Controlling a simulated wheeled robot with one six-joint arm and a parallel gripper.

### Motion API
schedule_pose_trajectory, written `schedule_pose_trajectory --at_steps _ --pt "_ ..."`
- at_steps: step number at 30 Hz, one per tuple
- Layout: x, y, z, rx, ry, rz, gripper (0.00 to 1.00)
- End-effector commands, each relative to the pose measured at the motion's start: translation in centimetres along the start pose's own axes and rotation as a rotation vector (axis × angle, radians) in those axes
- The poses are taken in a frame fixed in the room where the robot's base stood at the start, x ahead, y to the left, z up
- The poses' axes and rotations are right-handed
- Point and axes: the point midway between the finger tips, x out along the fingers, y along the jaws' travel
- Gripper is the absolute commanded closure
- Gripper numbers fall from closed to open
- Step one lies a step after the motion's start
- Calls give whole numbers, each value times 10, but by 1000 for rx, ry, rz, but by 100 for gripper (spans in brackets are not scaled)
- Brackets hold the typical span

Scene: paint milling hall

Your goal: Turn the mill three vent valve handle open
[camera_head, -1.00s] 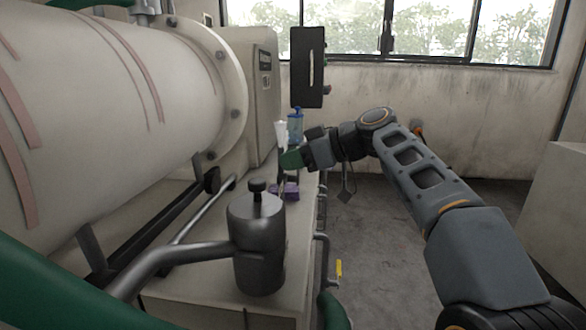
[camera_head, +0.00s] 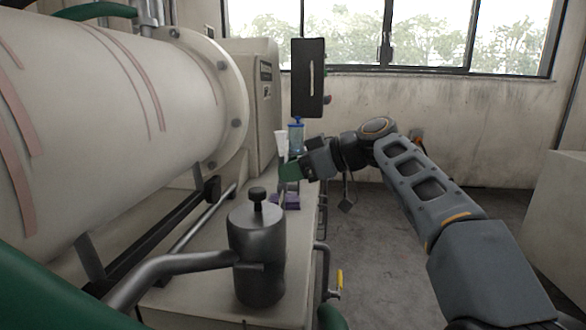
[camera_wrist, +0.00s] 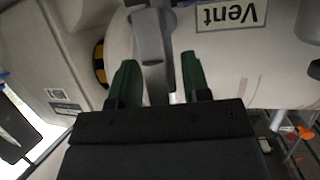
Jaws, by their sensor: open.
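In the wrist view, a grey lever handle (camera_wrist: 152,48) runs down between the two green fingers of my gripper (camera_wrist: 161,80). The fingers are apart, one on each side of the handle; the right finger shows a gap, and I cannot tell whether the left one touches. An upside-down "Vent" label (camera_wrist: 231,14) sits just right of the handle on the pale mill body. In the head view, my gripper (camera_head: 290,172) reaches left over the bench beside the mill drum (camera_head: 100,110). Its far finger and the handle are not clear there.
A dark metal pot with a knob (camera_head: 257,250) and a thick pipe stand in the foreground. A blue-capped bottle (camera_head: 297,137), a white cup (camera_head: 281,142) and a purple item (camera_head: 291,201) are near my gripper.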

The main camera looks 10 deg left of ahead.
Motion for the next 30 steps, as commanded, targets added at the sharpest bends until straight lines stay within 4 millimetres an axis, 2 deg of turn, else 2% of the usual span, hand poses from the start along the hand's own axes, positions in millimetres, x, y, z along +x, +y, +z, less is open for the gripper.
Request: schedule_pose_trajectory --at_steps 4,7,21,30 --pt "-4 0 0 1 0 2 57" --pt "-14 1 -2 1 1 4 57" --pt "-105 0 -2 1 1 4 57" --pt "-135 0 0 0 0 1 57"
